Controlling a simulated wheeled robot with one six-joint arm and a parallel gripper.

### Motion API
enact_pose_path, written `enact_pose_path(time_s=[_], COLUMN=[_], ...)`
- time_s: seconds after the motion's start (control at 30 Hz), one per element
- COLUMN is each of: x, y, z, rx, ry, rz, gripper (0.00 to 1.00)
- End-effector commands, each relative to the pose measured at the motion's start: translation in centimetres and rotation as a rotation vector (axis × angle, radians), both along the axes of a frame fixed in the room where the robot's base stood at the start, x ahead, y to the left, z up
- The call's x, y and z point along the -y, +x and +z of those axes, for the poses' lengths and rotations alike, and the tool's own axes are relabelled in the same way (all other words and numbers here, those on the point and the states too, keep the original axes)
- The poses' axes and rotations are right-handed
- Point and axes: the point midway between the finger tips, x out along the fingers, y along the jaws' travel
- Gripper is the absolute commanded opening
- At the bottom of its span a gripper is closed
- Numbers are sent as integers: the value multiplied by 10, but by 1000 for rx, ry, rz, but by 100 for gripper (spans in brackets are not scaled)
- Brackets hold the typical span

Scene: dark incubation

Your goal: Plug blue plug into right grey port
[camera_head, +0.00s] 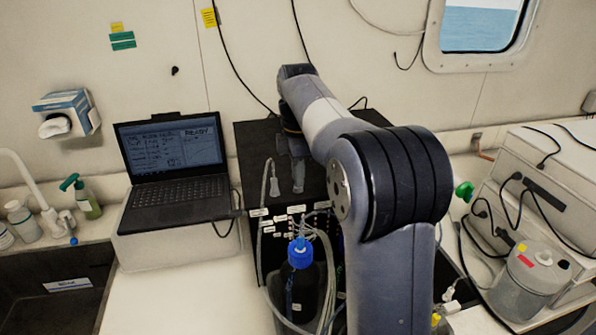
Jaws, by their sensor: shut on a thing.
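My gripper (298,186) points down over the top of the black box (252,150), in the middle of the view. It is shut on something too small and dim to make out. I cannot pick out a blue plug; it may be hidden at the jaws. The box's front panel carries white labels (296,209) and several thin cables. The grey ports cannot be told apart there, and my arm covers the panel's right part. A pale connector with a cable (262,180) is just left of my gripper, apart from it.
A blue-capped bottle (300,270) with tubes stands in front of the panel. An open laptop (173,165) is on the left, beyond the sink (50,290). White equipment (550,180) and a translucent canister (525,285) stand on the right. The counter (180,290) front-left is clear.

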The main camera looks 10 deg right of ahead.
Motion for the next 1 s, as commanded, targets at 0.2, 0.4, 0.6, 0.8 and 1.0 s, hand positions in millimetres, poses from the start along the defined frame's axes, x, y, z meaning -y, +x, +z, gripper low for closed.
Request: enact_pose_path(time_s=[0.2, 0.4, 0.6, 0.8, 1.0], x=[0, 0, 0, 0, 0], y=[0, 0, 0, 0, 1], z=[-5, -4, -4, -1, 24], rx=[-1, -1, -1, 1, 4], ry=[0, 0, 0, 0, 0], rz=[0, 0, 0, 0, 0], gripper=[13, 29, 37, 37, 37])
